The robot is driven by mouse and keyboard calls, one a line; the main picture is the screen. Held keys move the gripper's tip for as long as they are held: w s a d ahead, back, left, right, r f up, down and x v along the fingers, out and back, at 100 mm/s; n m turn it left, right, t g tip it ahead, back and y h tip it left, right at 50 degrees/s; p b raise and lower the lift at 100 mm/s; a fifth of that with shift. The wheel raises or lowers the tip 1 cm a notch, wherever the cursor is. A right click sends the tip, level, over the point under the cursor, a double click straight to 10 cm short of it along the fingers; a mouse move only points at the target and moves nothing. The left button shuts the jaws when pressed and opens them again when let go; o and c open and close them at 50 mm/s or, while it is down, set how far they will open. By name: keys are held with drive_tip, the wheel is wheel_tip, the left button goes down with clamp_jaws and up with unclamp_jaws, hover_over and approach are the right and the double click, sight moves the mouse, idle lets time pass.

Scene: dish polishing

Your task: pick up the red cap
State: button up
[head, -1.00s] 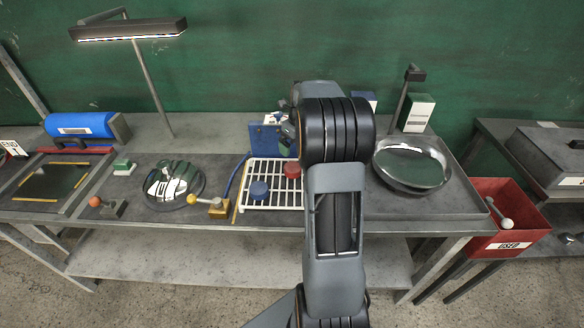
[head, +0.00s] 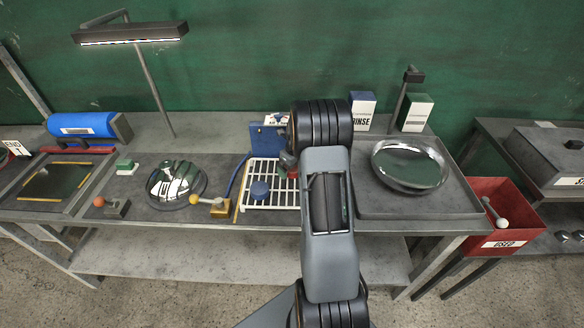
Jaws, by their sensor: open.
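The red cap (head: 292,174) sits on the white wire rack (head: 270,207). Only a small part of it shows, as my arm covers the rest. My gripper (head: 288,161) is just above the cap, at the left edge of my arm, and is mostly hidden. It is open, and the cap still rests on the rack below it. I cannot tell whether the fingers are around the cap or only over it.
A blue cap (head: 260,190) sits on the rack to the left. A blue box (head: 264,138) stands behind the rack. A round shiny dish (head: 176,184) lies to the left, another (head: 409,165) in a grey tray (head: 432,205) to the right. A red bin (head: 505,222) hangs far right.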

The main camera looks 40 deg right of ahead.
drive_tip(key=shift+f, duration=0.2)
drive_tip(key=shift+c, duration=0.4)
drive_tip(key=c, duration=0.7)
drive_tip(key=shift+r, duration=0.1)
